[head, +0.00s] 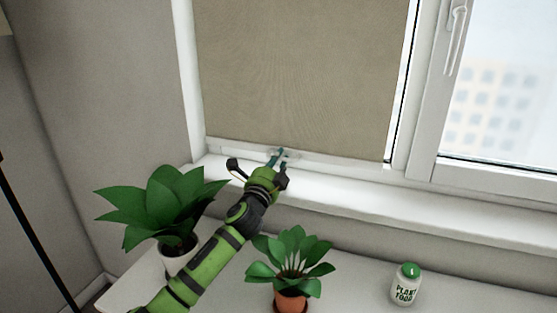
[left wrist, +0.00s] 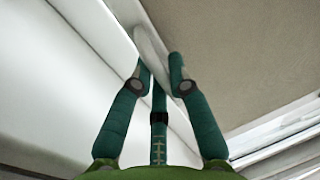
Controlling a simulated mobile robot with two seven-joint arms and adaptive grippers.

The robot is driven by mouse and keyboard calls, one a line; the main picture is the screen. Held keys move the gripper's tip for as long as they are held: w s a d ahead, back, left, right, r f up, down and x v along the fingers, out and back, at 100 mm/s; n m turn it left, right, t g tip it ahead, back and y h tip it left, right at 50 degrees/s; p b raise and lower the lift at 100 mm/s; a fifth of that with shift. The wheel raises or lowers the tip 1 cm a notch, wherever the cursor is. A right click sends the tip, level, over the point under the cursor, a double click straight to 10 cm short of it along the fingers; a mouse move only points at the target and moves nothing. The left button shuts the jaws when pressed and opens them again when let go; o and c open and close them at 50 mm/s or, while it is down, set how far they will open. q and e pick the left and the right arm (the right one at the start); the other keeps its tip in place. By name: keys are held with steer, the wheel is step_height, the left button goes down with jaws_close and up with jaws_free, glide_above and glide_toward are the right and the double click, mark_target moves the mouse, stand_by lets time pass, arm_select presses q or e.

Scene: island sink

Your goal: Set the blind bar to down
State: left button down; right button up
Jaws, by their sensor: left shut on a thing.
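The beige blind (head: 300,75) hangs over the left window pane, with its lower edge close above the white sill. The pale blind bar (head: 325,158) runs along that lower edge, with a small light grip piece near its middle. My left gripper (head: 279,155) is at this middle part, its teal fingers shut on the bar. In the left wrist view the fingers (left wrist: 158,68) close around the pale grip piece of the bar (left wrist: 151,46), beside the blind fabric (left wrist: 240,60). The fingertips partly hide the grip. My right gripper is not in view.
A large plant in a white pot (head: 178,260), a plant in a terracotta pot (head: 290,300) and a plant food jar (head: 405,285) stand on the white surface below the window. The white sill (head: 430,207) is clear. A window handle (head: 455,38) is at upper right.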

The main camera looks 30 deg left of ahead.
arm_select(q)
steer(key=c, duration=1.1)
jaws_free()
steer(key=shift+c, duration=0.2)
steer(key=shift+s, duration=0.15)
steer(key=v, duration=1.1)
steer(key=shift+s, duration=0.35)
steer(key=shift+d+f, duration=0.1)
